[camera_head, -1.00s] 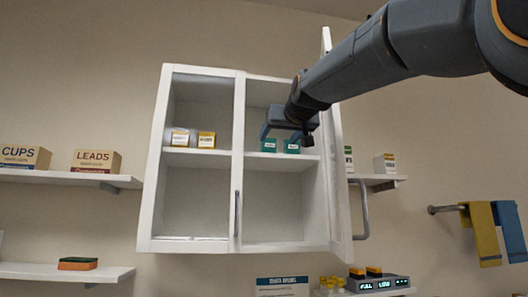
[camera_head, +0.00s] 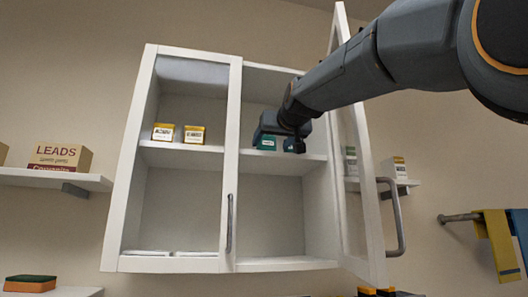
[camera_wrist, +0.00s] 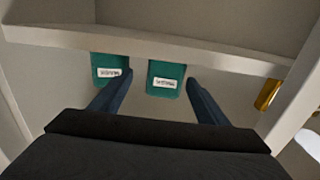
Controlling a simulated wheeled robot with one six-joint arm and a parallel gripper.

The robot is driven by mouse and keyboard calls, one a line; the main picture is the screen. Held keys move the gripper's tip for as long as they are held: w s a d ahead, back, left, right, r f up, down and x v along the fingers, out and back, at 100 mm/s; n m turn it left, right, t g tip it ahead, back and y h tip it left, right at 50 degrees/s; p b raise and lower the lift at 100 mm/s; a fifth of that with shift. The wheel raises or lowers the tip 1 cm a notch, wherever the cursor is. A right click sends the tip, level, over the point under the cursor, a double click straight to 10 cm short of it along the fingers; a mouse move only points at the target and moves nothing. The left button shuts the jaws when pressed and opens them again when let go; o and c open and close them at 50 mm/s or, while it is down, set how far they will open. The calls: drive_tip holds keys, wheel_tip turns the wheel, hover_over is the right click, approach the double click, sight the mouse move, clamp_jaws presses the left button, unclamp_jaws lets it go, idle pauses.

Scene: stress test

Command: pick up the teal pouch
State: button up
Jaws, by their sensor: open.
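Two teal pouches with white labels sit side by side on the upper shelf (camera_head: 310,158) of the cabinet's right compartment, one at left (camera_head: 266,143) and one at right, partly hidden behind my gripper (camera_head: 280,130). The wrist view shows both teal pouches, one at left (camera_wrist: 109,70) and one near the middle (camera_wrist: 166,80). In that view my open gripper (camera_wrist: 160,77) has one finger on each side of the middle pouch. The left finger overlaps the edge of the left pouch. I cannot tell whether either finger touches a pouch.
The cabinet's centre post (camera_head: 232,160) and open right door (camera_head: 362,170) flank my arm. Two yellow-and-white boxes (camera_head: 178,133) stand in the left compartment. The lower right compartment is empty.

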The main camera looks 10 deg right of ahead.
sight(269, 142)
drive_tip(key=shift+w+a+r+p, duration=0.15)
drive_tip(key=shift+w+p, duration=0.25)
drive_tip(key=shift+w, duration=0.4)
drive_tip(key=shift+w+a+f+p, duration=0.1)
drive_tip(key=shift+w+a+p, duration=0.1)
drive_tip(key=shift+w+p, duration=0.4)
drive_tip(key=w, duration=0.1)
drive_tip(key=w+p, duration=0.2)
drive_tip(key=w, duration=0.1)
drive_tip(key=shift+a+r, duration=0.15)
drive_tip(key=shift+r, duration=0.1)
drive_tip(key=shift+w+f, duration=0.1)
drive_tip(key=shift+w, duration=0.25)
drive_tip(key=c, duration=1.2)
drive_tip(key=shift+p, duration=0.3)
